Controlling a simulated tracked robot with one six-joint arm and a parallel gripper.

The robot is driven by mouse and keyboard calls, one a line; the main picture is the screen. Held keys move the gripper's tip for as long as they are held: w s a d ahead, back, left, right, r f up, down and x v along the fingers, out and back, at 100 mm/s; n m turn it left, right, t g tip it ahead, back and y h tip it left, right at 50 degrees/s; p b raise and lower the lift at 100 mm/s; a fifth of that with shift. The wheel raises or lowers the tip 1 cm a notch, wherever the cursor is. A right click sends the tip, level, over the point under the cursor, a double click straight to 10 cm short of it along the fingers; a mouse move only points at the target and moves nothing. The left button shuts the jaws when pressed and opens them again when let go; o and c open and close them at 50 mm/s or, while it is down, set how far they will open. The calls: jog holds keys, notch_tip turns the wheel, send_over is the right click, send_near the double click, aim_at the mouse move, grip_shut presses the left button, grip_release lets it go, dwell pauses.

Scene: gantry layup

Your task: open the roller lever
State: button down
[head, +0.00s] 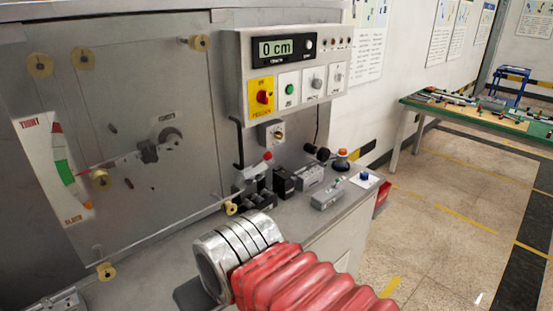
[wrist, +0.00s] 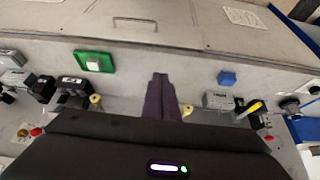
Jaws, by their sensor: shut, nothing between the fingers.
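A small lever with a red ball knob (head: 268,156) stands on a dark roller unit (head: 255,180) at the back of the bench in the head view. I cannot tell for sure that this is the roller lever, nor its setting. In the wrist view a red knob (wrist: 36,131) shows at the lower left and a yellow-handled lever (wrist: 252,108) at the right. My gripper (wrist: 160,76) is shut and empty, its dark fingers together, apart from both. In the head view my arm's silver end and red sleeve rise in front of the bench; the fingers are hidden.
A control box (head: 292,75) with a "0 cm" display hangs above the bench. A steel panel (head: 120,130) with yellow rollers and a tension gauge (head: 58,165) stands at the left. Small devices crowd the bench, including a grey box (head: 328,195). Open floor lies at the right.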

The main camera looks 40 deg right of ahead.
jog(key=w+d+r+m+t+y, duration=0.1)
jog(key=w+d+r+m+y, duration=0.15)
jog(key=w+d+m, duration=0.5)
jog(key=w+d+r+m+y, duration=0.1)
jog(key=w+d+r+m, duration=0.3)
jog(key=d+m, duration=0.7)
jog(key=d+r+m+t+h, duration=0.1)
jog(key=d+m+t, duration=0.3)
jog(key=d+m, duration=1.1)
jog(key=d+r, duration=0.1)
jog(key=d, duration=0.5)
jog(key=shift+w+d+r+t, duration=0.3)
jog(key=shift+d, duration=0.05)
jog(key=shift+w+f+h, duration=0.1)
jog(key=shift+h, duration=0.15)
